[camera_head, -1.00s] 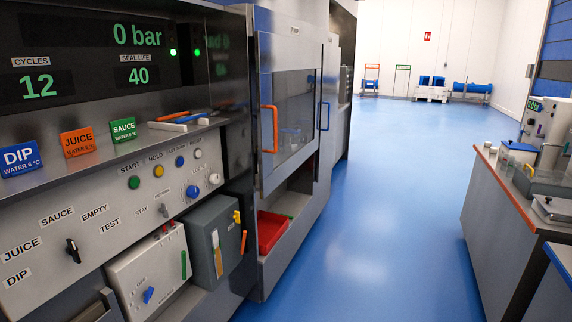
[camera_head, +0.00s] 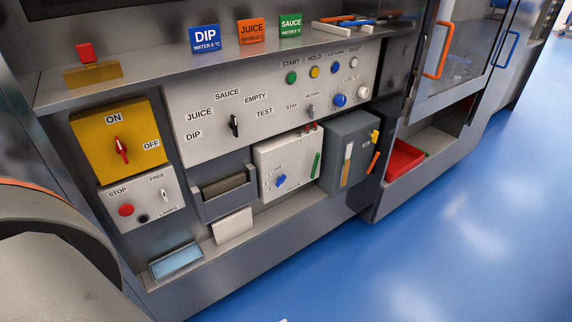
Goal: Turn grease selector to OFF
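No label in the head view clearly reads "grease". A white control box (camera_head: 270,158) low on the panel carries a blue knob (camera_head: 281,181). The knob sits tilted, with small lettering around it too fine to read surely. A yellow box (camera_head: 92,140) at the left carries a red rotary handle (camera_head: 121,150), with ON above it and OFF to its right. The red handle stands close to upright, nearer ON. Neither of my grippers is in view.
A black selector (camera_head: 235,126) sits among DIP, JUICE, SAUCE, EMPTY and TEST labels. A grey box (camera_head: 338,150) adjoins the white box. An orange door handle (camera_head: 438,50) sticks out at the right. The blue floor (camera_head: 440,250) in front is clear.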

